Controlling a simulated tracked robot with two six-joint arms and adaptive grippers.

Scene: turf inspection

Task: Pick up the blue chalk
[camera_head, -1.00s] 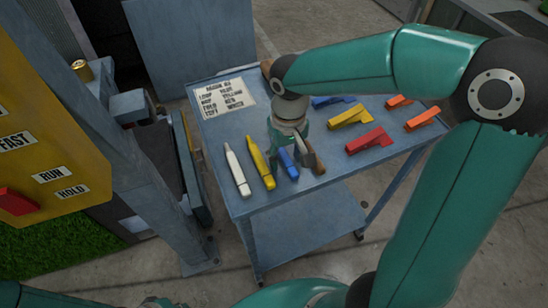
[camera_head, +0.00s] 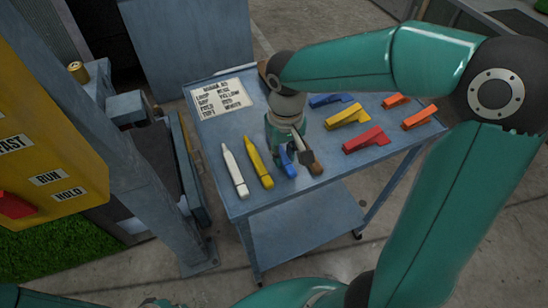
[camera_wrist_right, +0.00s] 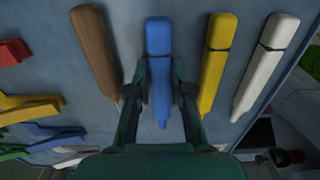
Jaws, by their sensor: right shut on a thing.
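My left gripper is not in view.
A printed sheet (camera_head: 221,98) lies at the back left.

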